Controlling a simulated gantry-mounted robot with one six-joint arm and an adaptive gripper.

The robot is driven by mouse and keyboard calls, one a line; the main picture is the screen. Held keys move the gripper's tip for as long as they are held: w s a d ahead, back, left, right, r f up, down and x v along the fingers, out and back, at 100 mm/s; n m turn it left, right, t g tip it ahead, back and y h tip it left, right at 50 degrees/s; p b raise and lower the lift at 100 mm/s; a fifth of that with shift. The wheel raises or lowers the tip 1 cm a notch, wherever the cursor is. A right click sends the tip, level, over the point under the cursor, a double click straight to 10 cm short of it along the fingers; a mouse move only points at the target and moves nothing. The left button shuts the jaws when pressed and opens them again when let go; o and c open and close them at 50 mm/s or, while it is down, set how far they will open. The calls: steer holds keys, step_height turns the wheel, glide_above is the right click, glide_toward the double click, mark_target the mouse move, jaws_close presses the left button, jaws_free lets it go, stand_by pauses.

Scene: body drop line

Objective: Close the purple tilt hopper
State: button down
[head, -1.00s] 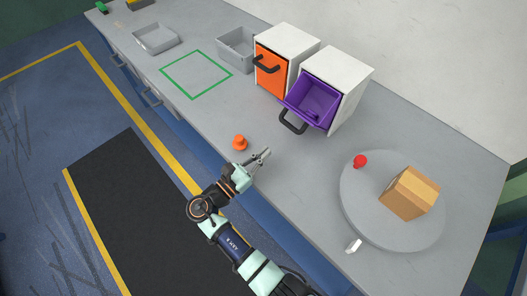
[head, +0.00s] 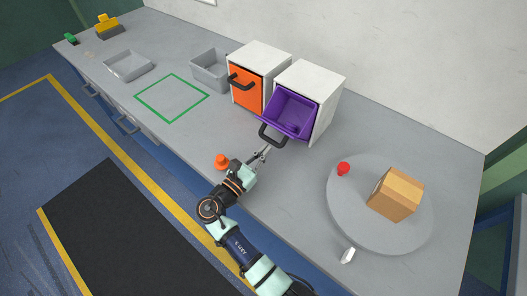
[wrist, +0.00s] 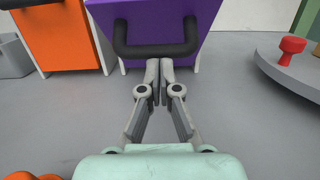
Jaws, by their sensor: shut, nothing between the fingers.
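The purple tilt hopper (head: 290,112) is tipped open out of its white cabinet (head: 325,92), and its empty inside shows in the head view. Its black handle (head: 272,138) sticks out at the front. In the wrist view the purple front (wrist: 200,12) fills the top middle, with the black handle (wrist: 156,50) across it. My gripper (head: 266,149) is shut and empty. In the wrist view its fingertips (wrist: 160,64) are just below the handle's bar; whether they touch it, I cannot tell.
A closed orange hopper (head: 246,92) stands to the left. An orange knob (head: 221,161) sits beside my gripper. On the right, a round grey turntable (head: 380,235) bears a cardboard box (head: 396,195) and a red knob (head: 343,169). Grey bins stand further left.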

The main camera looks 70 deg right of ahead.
mark_target(275, 127)
steer(key=shift+d+r+y+p, duration=0.15)
steer(key=shift+r+y+p, duration=0.25)
steer(key=shift+p, duration=0.65)
steer(key=shift+r+p, duration=0.3)
steer(key=shift+p, duration=0.3)
steer(key=d+r+y+p, duration=0.1)
steer(key=r+p, duration=0.1)
steer(key=p, duration=0.3)
steer(key=d+r+t+y+p, duration=0.1)
steer(key=r+p, duration=0.1)
steer(key=p, duration=0.4)
steer(key=s+d+r+y+p, duration=0.1)
steer(key=y+p, duration=0.1)
steer(key=p, duration=0.3)
steer(key=shift+s+d+r, duration=0.1)
steer(key=shift+d+r, duration=0.15)
steer(key=shift+r, duration=0.15)
steer(key=d+y+p, duration=0.1)
steer(key=p, duration=0.1)
steer(key=d+r+t+y+p, duration=0.1)
steer(key=p, duration=0.1)
steer(key=shift+s, duration=0.3)
steer(key=shift+s+d+r+p, duration=0.2)
steer(key=shift+d+r+p, duration=0.15)
steer(key=shift+d+p, duration=0.65)
steer(key=shift+a, duration=0.15)
